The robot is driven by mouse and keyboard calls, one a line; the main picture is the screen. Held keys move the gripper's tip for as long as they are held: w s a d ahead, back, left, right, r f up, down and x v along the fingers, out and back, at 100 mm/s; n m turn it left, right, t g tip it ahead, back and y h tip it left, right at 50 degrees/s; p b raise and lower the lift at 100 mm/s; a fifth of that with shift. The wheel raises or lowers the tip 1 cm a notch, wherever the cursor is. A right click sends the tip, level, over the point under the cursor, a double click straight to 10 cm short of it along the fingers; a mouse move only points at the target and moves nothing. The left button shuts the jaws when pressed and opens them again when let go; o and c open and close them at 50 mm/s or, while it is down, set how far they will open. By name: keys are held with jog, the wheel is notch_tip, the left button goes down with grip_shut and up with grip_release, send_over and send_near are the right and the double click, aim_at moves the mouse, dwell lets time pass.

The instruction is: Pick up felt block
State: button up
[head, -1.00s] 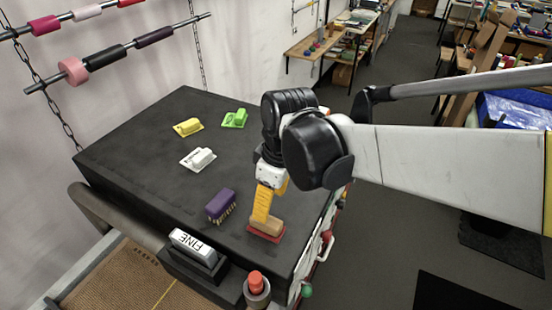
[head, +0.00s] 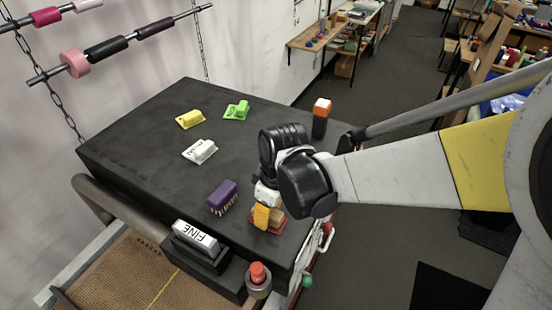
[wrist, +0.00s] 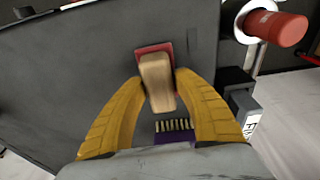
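The felt block, a tan wooden block on a red base, sits on the dark bench top near its front right edge in the head view (head: 278,214). It also shows in the wrist view (wrist: 157,82), between my yellow fingers. My gripper (wrist: 160,78) is low over the block with one finger along each side. Narrow gaps show beside the block's near end, so the fingers look open around it. In the head view my gripper (head: 267,218) partly hides the block. The block's base appears to rest on the bench.
A purple brush (head: 223,195) stands close to the left of the block. White (head: 200,151), yellow (head: 190,119) and green (head: 236,110) blocks lie farther back. A FINE-labelled block (head: 196,237) and a red-topped cylinder (head: 258,273) are at the front edge. An orange-and-white-topped post (head: 321,117) stands behind.

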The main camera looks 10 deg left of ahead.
grip_shut()
jog(key=shift+w+r, duration=0.1)
jog(key=shift+r, duration=0.5)
notch_tip(320, 180, up, 3)
jog(key=d+r+b, duration=0.1)
jog(key=d+r, duration=0.5)
jog(key=d, duration=0.5)
jog(key=shift+d+r, duration=0.35)
jog(key=shift+r, duration=0.05)
